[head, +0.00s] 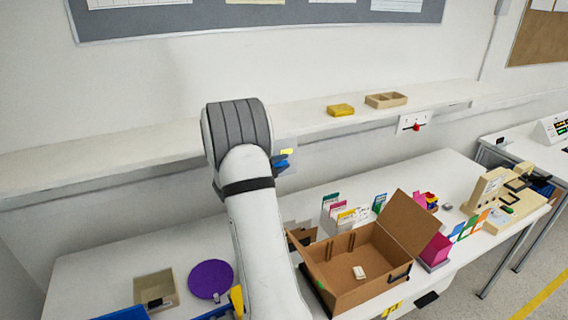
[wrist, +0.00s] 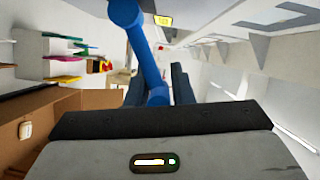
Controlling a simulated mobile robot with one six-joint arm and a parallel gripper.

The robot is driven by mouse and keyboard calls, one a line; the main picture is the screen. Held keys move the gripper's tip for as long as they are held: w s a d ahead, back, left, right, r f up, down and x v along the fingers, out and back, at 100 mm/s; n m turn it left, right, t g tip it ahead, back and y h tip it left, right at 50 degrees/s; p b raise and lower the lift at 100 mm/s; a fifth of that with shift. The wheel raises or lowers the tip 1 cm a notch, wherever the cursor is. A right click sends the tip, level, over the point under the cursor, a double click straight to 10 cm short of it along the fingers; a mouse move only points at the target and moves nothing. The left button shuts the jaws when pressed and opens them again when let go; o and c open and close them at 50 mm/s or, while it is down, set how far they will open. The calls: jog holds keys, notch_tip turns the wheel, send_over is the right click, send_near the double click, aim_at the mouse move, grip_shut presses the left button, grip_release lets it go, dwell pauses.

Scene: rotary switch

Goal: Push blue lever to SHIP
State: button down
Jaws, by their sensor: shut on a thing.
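The blue lever (wrist: 146,55) has a round knob at its upper left end and runs down between the dark fingers of my gripper (wrist: 158,88) in the wrist view. My gripper is shut on the lever near its lower end. In the head view only a small part of the blue lever (head: 281,161) shows beside my arm, against the wall. A yellow label (wrist: 163,20) shows right of the knob in the wrist view; its writing is too small to read. My arm hides the gripper and most of the switch in the head view.
Below on the table are an open cardboard box (head: 340,290), a purple disc (head: 210,279) and a wooden tray (head: 152,284). A wall shelf (head: 240,128) runs behind my arm, with a yellow block (head: 340,110) on it. A small red switch (head: 415,126) is further right.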

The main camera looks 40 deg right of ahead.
jog(key=shift+s+d, duration=0.1)
jog(key=c, duration=1.4)
grip_release()
jog(key=shift+s+r, duration=0.1)
jog(key=shift+o, duration=0.6)
jog(key=a+b, duration=0.2)
jog(key=a, duration=0.6)
jog(key=shift+r, duration=0.25)
jog(key=shift+s, duration=0.1)
